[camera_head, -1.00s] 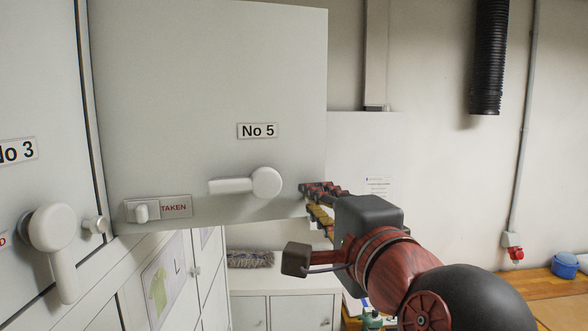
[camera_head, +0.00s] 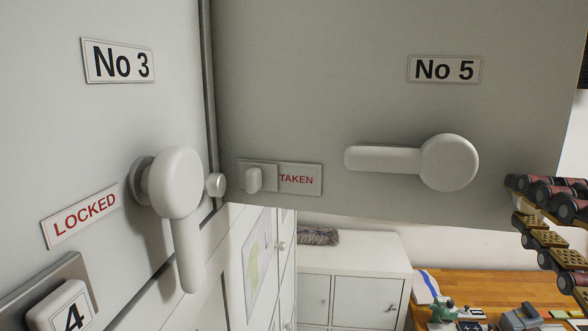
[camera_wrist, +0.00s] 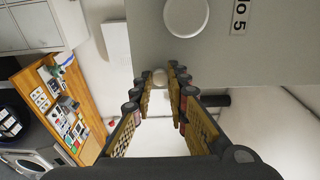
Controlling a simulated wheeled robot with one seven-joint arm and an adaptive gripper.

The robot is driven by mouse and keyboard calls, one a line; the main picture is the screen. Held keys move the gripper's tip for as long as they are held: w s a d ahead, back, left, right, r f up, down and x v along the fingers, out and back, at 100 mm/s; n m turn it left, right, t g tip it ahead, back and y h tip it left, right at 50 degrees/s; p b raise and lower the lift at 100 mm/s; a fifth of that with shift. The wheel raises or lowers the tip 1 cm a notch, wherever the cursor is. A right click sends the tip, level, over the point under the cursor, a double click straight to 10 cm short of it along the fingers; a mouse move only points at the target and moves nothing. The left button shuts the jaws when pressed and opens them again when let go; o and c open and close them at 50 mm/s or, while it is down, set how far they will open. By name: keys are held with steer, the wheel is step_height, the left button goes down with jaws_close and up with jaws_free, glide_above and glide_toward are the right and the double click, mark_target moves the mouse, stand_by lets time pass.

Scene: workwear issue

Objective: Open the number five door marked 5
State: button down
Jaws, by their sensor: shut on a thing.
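The door marked No 5 (camera_head: 340,100) stands swung out, at an angle to the No 3 door front. Its white lever handle (camera_head: 410,163) lies horizontal, pointing left from its round hub. A slide plate reading TAKEN (camera_head: 298,179) is at its lower left.
The No 3 door (camera_head: 150,25) at left has a lever hanging down (camera_head: 188,245) and a LOCKED plate (camera_head: 80,216). Below and behind are a white cabinet (camera_head: 355,250) and a wooden bench (camera_head: 480,285) with small items. Open space shows beneath the No 5 door.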

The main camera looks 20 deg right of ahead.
steer(key=shift+s+a+r+h, duration=0.15)
steer(key=shift+s+a+h, duration=0.2)
steer(key=shift+s+h, duration=0.05)
steer(key=c, duration=1.7)
jaws_free()
steer(key=shift+a, duration=0.1)
steer(key=v, duration=1.2)
